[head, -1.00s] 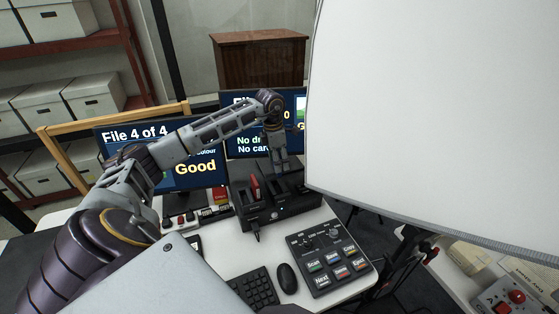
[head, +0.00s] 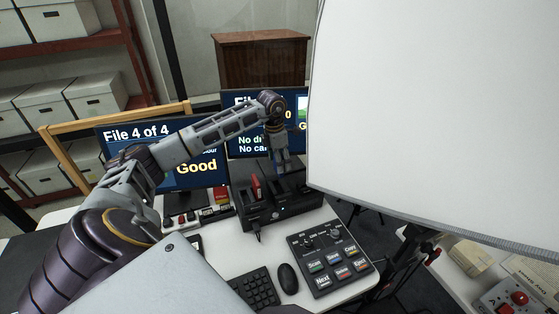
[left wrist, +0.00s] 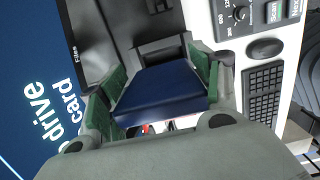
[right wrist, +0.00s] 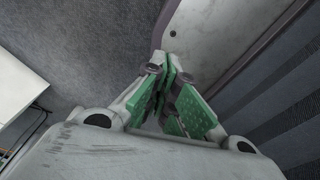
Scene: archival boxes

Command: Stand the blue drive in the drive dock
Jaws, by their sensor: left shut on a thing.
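My left gripper is shut on the blue drive (left wrist: 160,95), which sits between its green pads in the left wrist view. In the head view the left gripper (head: 283,160) hangs over the back right part of the black drive dock (head: 285,213). Whether the drive's lower end touches the dock or is in a slot is hidden. A red drive (head: 257,188) stands upright in the dock, left of the gripper. My right gripper (right wrist: 167,68) appears shut and empty in the right wrist view, its fingertips together; it is not seen in the head view.
A large white panel (head: 430,110) blocks the right of the head view. Two monitors (head: 200,150) stand behind the dock. A button console (head: 330,262), mouse (head: 288,279) and keyboard (head: 255,288) lie in front. A second desk with a red-button box (head: 505,300) is at lower right.

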